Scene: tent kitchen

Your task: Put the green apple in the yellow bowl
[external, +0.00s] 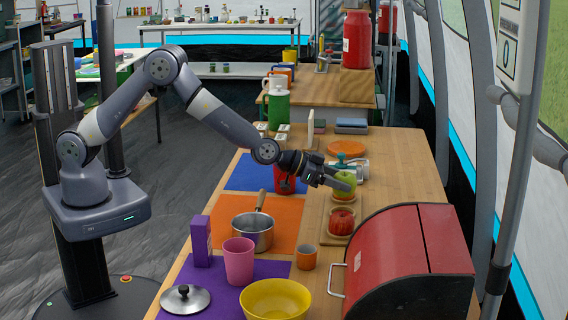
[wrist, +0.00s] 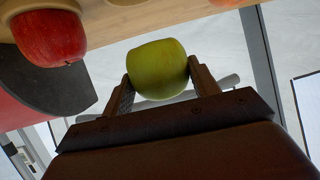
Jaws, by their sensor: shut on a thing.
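The green apple (wrist: 158,70) is between the two fingers of my gripper (wrist: 160,82) in the wrist view, and both fingers touch its sides. In the external view my gripper (external: 340,181) is shut on the green apple (external: 345,183) above the wooden board, behind the red apple. The yellow bowl (external: 275,301) stands at the near edge of the table, left of the red bread box, and looks empty. It is well apart from my gripper and does not show in the wrist view.
A red apple (external: 342,221) sits on the wooden board (external: 326,238). A red bread box (external: 405,255) stands at the near right. An orange cup (external: 307,257), a pink cup (external: 239,262), a pot (external: 252,233) and a lid (external: 185,299) stand around the bowl.

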